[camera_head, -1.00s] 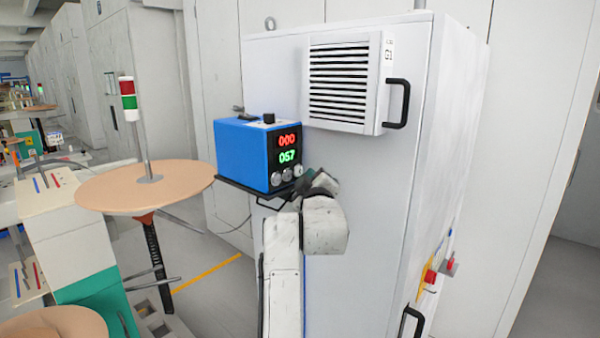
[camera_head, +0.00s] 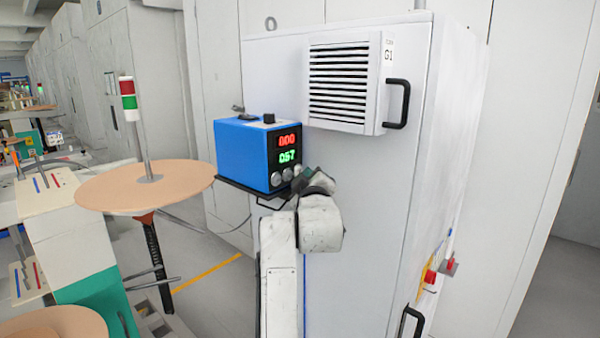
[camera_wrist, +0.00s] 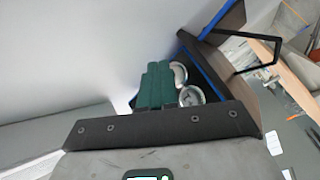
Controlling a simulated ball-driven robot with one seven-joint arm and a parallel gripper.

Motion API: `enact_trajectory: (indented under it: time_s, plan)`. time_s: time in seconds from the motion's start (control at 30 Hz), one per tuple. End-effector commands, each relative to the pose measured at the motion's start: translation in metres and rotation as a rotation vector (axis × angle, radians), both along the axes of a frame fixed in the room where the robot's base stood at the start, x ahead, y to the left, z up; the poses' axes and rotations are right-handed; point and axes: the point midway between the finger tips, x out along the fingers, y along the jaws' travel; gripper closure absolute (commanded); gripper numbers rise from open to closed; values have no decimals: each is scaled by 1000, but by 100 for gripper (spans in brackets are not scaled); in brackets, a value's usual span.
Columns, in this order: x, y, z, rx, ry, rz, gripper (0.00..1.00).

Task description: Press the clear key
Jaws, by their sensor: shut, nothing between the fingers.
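The blue counter box (camera_head: 243,155) shows a red 000 over a green 057 on its dark front. Below the digits sit round silver keys (camera_head: 276,179); I cannot read which one is the clear key. The rightmost key is partly hidden by my gripper (camera_head: 303,180), which is at the right side of the box front. In the wrist view my gripper's green fingers (camera_wrist: 158,85) are shut and empty. They lie beside two silver keys, an upper one (camera_wrist: 180,73) and a lower one (camera_wrist: 191,96). I cannot tell whether they touch.
The box stands on a dark shelf (camera_head: 250,193) with a wire bracket, fixed to a white cabinet (camera_head: 375,200). A louvred vent (camera_head: 341,82) and black handle (camera_head: 397,104) are above right. A tan disc (camera_head: 115,192) with a signal lamp stands to the left.

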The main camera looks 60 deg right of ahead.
Motion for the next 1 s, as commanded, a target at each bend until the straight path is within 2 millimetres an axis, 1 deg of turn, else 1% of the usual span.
enact_trajectory:
  time_s: [1.0]
  plan:
    - [8,-2,0,1,0,1,100]
